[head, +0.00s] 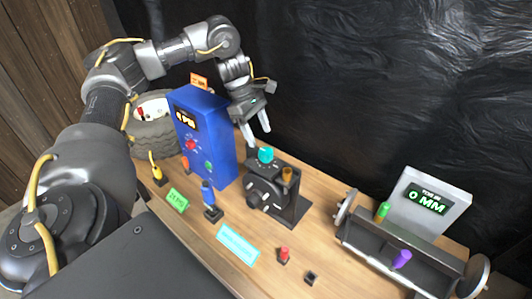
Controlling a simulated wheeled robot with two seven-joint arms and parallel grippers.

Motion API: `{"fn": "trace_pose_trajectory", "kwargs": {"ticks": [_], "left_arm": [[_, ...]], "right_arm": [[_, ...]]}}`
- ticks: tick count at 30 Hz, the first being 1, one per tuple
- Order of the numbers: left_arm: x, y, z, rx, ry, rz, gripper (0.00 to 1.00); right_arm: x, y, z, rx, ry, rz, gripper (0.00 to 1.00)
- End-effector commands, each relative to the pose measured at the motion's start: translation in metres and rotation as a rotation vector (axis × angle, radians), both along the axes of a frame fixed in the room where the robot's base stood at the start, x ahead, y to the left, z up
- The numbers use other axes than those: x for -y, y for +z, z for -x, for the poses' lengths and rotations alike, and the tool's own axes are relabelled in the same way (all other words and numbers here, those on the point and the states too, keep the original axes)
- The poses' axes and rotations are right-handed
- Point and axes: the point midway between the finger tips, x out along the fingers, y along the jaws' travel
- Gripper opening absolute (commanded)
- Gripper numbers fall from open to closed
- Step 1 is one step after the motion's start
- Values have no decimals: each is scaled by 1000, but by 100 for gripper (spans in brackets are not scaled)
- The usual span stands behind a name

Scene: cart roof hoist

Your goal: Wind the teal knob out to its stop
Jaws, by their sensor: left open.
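The teal knob (265,155) sits on top of a dark grey block-like device (268,187) near the middle of the wooden bench. An orange-brown knob (287,175) stands beside it on the same device. My left gripper (255,132) hangs just above and slightly left of the teal knob, fingers pointing down. Its two light fingers are apart with nothing seen between them. The fingertips look close to the knob, but I cannot tell whether they touch it. My right gripper is not in view.
A blue box (205,135) with a display stands left of the device. A grey gauge (428,203) reading "0 MM" and a dark trough with rollers (385,250) are at right. Small coloured pegs and a cyan label (237,244) lie in front. A tire (152,130) is behind left.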

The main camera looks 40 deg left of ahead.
Motion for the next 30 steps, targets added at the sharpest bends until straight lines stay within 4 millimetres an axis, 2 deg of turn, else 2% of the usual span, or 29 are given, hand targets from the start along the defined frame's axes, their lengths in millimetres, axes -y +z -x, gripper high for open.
{"fn": "trace_pose_trajectory", "kwargs": {"ticks": [1, 6, 10, 15, 26, 30], "left_arm": [[4, -13, 1, -6, -1, 2, 61], [13, -36, 0, -4, 2, 2, 61], [19, -49, -1, -4, 3, 1, 61], [25, -64, -2, -3, 3, -1, 61], [27, -69, -3, 0, 4, 1, 61], [26, -69, -3, 0, 4, 1, 44]], "right_arm": [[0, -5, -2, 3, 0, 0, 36], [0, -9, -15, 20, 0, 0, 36], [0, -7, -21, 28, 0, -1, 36], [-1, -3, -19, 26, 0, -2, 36], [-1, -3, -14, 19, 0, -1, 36], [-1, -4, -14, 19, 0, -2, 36]]}}
